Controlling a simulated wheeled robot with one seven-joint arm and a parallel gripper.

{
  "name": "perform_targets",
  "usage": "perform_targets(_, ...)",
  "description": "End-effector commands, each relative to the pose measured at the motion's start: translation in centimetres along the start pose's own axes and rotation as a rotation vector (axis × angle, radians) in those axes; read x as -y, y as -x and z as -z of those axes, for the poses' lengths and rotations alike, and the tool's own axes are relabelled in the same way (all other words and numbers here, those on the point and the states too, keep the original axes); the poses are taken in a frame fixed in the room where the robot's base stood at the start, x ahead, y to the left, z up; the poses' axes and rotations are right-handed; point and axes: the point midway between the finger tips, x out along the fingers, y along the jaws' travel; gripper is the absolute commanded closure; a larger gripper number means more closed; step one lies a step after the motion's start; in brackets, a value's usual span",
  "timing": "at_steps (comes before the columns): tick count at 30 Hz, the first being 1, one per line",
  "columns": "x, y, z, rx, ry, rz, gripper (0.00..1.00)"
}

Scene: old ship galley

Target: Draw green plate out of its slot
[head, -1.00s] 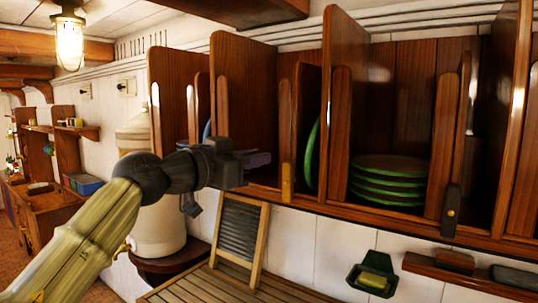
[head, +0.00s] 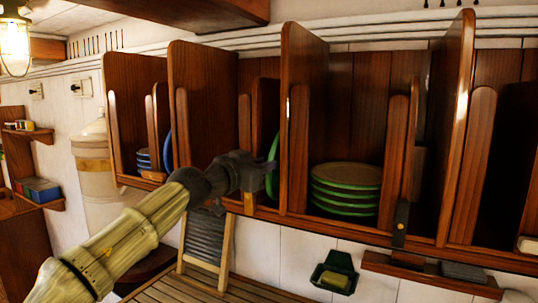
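A green plate (head: 272,166) stands upright on edge in a narrow slot of the wooden rack (head: 303,120), left of a tall divider. Only a thin strip of it shows; the rest is hidden by the divider and my gripper. My gripper (head: 258,170) is at the front of this slot, just left of the plate's edge and overlapping it in the picture. I cannot tell whether it touches the plate. The fingers are too small and dark to show whether they are open or shut.
A stack of several green plates (head: 346,190) lies flat in the compartment to the right. Blue plates (head: 144,160) are in the left compartment. Below the rack are a washboard (head: 207,240), a soap dish (head: 334,276) and a slatted board. Tall dividers flank the slot.

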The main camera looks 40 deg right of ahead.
Motion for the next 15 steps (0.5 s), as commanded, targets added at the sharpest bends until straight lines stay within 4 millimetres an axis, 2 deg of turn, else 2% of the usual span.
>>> perform_targets(1, 0.0, -0.8, 0.3, 0.001, 0.001, -0.004, 0.83)
perform_targets(6, 0.0, -2.4, 0.1, 0.001, 0.000, -0.001, 0.83)
perform_targets(15, 0.0, -2.7, 0.0, 0.000, 0.000, 0.000, 0.83)
